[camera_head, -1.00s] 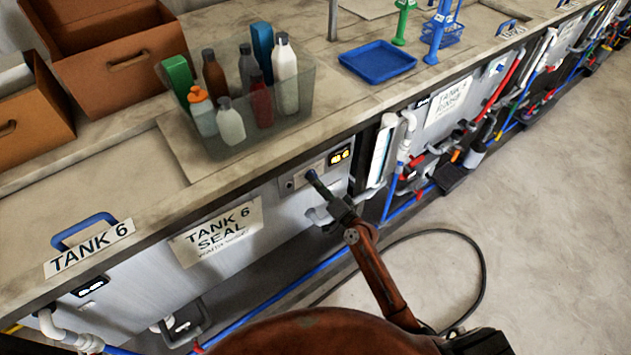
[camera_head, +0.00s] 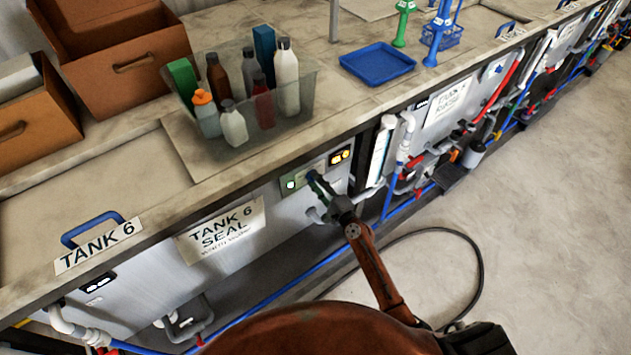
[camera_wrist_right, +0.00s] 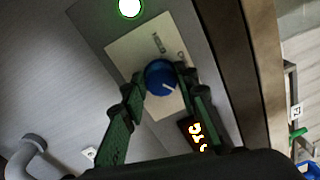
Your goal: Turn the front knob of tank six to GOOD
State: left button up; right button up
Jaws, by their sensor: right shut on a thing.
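Tank 6 (camera_head: 150,292) has a grey front with a TANK 6 SEAL sign (camera_head: 221,231) and a small control panel (camera_head: 303,174) at its right. In the right wrist view, a blue round knob (camera_wrist_right: 161,77) with a white pointer line sits on a pale plate (camera_wrist_right: 120,50). The pointer slants toward the lower right; the plate's lettering is too small to read. My right gripper (camera_wrist_right: 160,84) has its green fingers on both sides of the knob, shut on it. In the head view my right gripper (camera_head: 315,180) largely hides the knob. My left gripper is out of view.
A round light (camera_wrist_right: 130,7) glows green beside the plate. An orange-lit display (camera_head: 341,156) is on its other side. A clear bin of bottles (camera_head: 285,120) and a blue tray (camera_head: 378,64) stand on the counter above. Pipes run below; the floor at right is mostly open.

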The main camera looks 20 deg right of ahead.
jog(key=shift+d+m, duration=0.1)
jog(key=shift+m, duration=0.2)
jog(key=o, duration=1.1)
jog(key=v, duration=1.2)
